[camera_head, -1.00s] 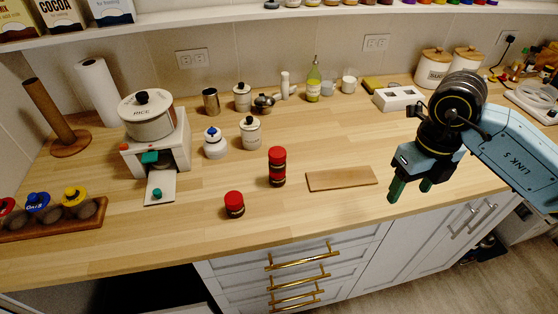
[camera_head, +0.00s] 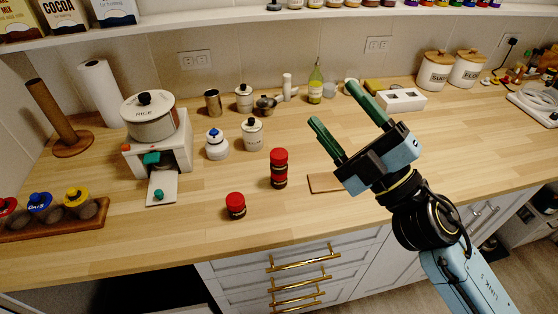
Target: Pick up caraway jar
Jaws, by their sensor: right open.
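Red-lidded dark jars stand on the wooden counter (camera_head: 330,222). One short jar (camera_head: 235,207) is near the front edge. Behind it to the right is a taller red-and-dark item (camera_head: 279,168) that looks like two such jars stacked. Their labels are too small to read, so I cannot tell which is the caraway jar. My right gripper (camera_head: 336,106) is open and empty, with its green fingers pointing up and left. In the picture it is to the right of the red-lidded jars, apart from them. My left gripper is not in view.
A wooden board (camera_head: 325,183) lies partly hidden behind my right gripper. A white canister (camera_head: 252,134) and a blue-topped white jar (camera_head: 215,145) stand behind the red-lidded jars. A white stand with a rice pot (camera_head: 149,117) is at left. The counter's front middle is clear.

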